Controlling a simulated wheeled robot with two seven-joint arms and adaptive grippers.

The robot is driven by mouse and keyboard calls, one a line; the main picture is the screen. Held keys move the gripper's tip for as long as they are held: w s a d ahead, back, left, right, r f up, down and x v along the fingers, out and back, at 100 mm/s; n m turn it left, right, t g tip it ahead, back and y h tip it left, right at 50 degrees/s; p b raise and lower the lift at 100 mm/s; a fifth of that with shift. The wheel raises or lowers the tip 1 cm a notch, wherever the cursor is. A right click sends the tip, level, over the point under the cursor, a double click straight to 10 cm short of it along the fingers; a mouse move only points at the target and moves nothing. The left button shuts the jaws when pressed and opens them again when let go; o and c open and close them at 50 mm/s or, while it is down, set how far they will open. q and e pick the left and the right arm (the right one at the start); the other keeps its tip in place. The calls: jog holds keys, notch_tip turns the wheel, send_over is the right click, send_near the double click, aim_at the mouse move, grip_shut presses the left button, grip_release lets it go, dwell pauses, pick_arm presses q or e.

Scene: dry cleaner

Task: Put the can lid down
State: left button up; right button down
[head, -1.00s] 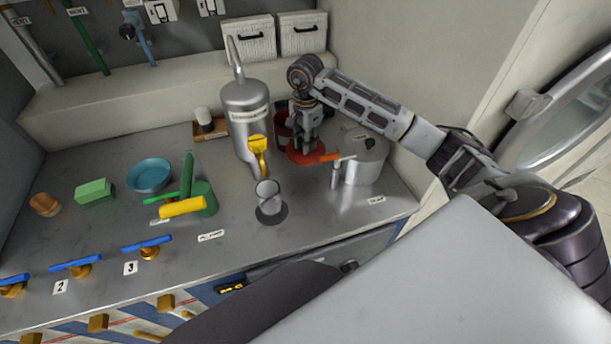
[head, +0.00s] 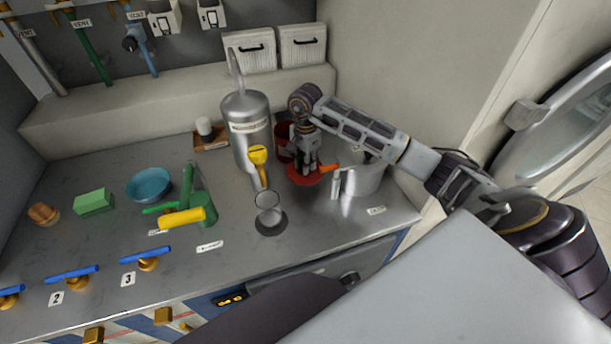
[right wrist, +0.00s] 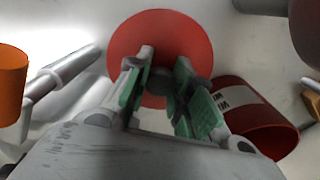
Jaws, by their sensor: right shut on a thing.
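The round red can lid (head: 300,179) is in my right gripper (head: 307,166), low over the counter between the silver flask and the silver pot. In the right wrist view the fingers (right wrist: 162,82) close on the knob in the middle of the lid (right wrist: 180,32). I cannot tell if the lid touches the counter. The red can (head: 283,142) stands just behind the gripper, partly hidden by it. It also shows with a white label in the right wrist view (right wrist: 262,122), beside the right finger. My left gripper is not in view.
The silver flask (head: 246,125) with a yellow-handled tap (head: 258,155) stands left of the lid. A clear cup (head: 267,208) stands in front.

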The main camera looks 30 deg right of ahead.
jog(key=shift+f, duration=2.85)
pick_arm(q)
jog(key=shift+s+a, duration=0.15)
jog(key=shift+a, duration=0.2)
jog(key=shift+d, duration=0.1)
pick_arm(e)
jog(key=shift+f, duration=0.1)
